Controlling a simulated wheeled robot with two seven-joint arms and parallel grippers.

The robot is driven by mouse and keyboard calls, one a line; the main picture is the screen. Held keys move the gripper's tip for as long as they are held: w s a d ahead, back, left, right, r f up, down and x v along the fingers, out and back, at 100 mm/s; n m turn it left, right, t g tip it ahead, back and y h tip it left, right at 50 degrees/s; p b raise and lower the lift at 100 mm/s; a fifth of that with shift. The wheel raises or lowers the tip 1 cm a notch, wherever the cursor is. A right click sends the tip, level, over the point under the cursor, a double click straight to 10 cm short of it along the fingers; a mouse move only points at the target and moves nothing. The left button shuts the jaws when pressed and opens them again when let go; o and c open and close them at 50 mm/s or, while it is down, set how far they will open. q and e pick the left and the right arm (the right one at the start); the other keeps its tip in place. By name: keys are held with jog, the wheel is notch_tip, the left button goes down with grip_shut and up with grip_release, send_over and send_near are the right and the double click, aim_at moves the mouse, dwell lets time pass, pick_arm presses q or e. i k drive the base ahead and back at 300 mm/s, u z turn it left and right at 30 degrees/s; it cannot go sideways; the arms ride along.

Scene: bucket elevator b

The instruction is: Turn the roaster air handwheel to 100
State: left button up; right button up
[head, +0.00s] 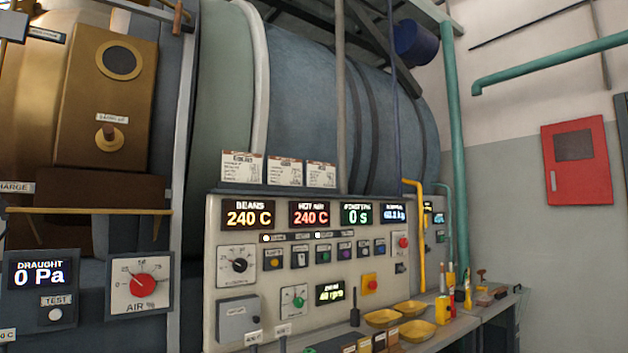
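The air handwheel (141,285) is a small red round knob on a white dial plate (120,306) marked "AIR %", at the lower left of the head view. A scale is printed around the knob. Its numbers are too small to read surely, and I cannot tell which value the knob points at. Neither of my grippers shows in the head view, so nothing is seen touching the handwheel.
Left of the dial is a draught display (39,274) reading 0 Pa, with a test button (55,314). To the right stands a control panel (230,288) with displays and knobs. Yellow bowls (411,308) sit on a bench at lower right. A red cabinet (577,190) hangs on the wall.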

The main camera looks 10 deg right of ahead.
aim_at(143, 285)
jog(key=u, duration=0.15)
jog(key=i, duration=1.05)
jog(key=u, duration=0.3)
